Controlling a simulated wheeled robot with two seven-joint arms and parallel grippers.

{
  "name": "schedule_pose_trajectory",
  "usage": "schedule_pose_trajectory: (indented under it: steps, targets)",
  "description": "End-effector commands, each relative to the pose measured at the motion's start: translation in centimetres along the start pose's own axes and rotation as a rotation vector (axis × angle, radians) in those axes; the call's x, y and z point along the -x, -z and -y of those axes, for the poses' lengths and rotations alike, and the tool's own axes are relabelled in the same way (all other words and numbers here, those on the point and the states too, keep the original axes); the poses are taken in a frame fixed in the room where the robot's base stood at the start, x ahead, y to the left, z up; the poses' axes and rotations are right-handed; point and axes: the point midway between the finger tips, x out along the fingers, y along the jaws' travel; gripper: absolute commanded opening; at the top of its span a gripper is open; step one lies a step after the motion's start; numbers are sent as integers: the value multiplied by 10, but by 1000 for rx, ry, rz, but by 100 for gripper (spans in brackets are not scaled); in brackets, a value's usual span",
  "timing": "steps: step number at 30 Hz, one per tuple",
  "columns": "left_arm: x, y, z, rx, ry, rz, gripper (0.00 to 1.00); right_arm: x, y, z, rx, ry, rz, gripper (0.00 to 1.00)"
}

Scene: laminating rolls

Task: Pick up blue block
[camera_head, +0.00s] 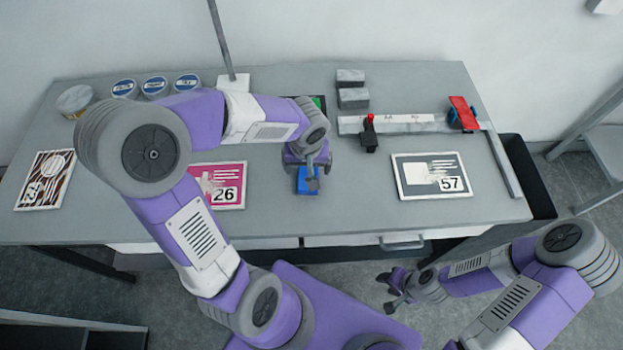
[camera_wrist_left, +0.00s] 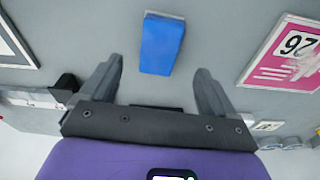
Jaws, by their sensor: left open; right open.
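The blue block (camera_head: 307,183) lies on the grey table near its front middle, partly covered by my left gripper in the head view. In the left wrist view the blue block (camera_wrist_left: 162,44) lies beyond the open fingertips, roughly centred between them. My left gripper (camera_wrist_left: 158,72) is open and empty, with nothing between its fingers; it hangs above the block in the head view (camera_head: 309,168). My right gripper (camera_head: 388,290) is open and empty, low in front of the table's front edge.
A pink card marked 26 (camera_head: 218,186) lies left of the block. A white card marked 57 (camera_head: 431,176) lies to the right. A small black and red piece (camera_head: 369,138) stands behind. Two grey blocks (camera_head: 352,98) and several tins (camera_head: 155,87) stand at the back.

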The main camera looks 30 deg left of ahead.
Motion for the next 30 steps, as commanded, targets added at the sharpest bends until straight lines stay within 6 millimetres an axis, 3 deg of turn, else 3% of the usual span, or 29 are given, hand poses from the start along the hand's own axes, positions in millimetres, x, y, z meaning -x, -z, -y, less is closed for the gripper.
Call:
schedule_pose_trajectory:
  steps: [11,19,30]
  targets:
    - [-36,1,0,0,0,1,89,-14,1,-5,0,0,0,43]
    - [-76,3,-1,-1,0,2,89,-30,1,-11,0,0,0,43]
    - [-78,3,-1,0,-1,0,89,-29,1,-11,0,0,0,43]
